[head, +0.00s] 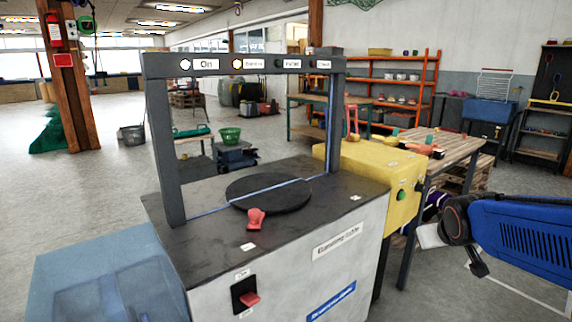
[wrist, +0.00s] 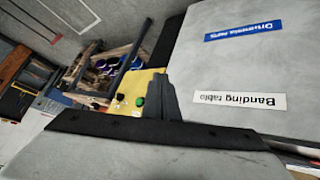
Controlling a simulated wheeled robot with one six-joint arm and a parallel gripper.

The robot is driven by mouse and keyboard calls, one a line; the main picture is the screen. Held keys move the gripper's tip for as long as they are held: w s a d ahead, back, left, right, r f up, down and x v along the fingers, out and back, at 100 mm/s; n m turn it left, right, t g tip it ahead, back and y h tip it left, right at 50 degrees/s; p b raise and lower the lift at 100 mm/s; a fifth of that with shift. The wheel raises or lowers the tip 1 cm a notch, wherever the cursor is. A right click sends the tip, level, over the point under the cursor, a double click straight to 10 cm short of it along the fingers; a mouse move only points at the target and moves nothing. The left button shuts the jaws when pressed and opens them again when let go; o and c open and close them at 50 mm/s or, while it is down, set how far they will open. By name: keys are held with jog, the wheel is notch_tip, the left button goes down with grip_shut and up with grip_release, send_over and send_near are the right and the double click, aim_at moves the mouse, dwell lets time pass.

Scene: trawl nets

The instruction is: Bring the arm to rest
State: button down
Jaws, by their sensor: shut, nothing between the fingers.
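My blue arm (head: 525,237) reaches in from the right edge of the head view, beside the banding table (head: 335,265) and apart from it. Its end, my gripper (head: 479,268), hangs low to the right of the table, small and dark. In the wrist view my gripper (wrist: 160,80) shows as dark fingers shut together with nothing held. The banding table's pale side (wrist: 235,75) with its labels appears upside down beyond the fingers.
A yellow box (head: 375,178) with a green button adjoins the table, left of my arm. A wooden-topped bench (head: 450,150) stands behind. A blue bin (head: 488,116) and orange shelves (head: 400,88) are further back. Open floor lies at left.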

jog(key=s+a+f+g+y, duration=0.1)
jog(key=s+a, duration=0.3)
jog(key=s, duration=0.7)
jog(key=s+a+f+g+y, duration=0.1)
jog(key=s+a+f+g, duration=0.1)
jog(key=s, duration=0.9)
jog(key=a+f, duration=0.1)
jog(key=a, duration=0.1)
jog(key=shift+a+m+g, duration=0.3)
jog(key=shift+g, duration=0.1)
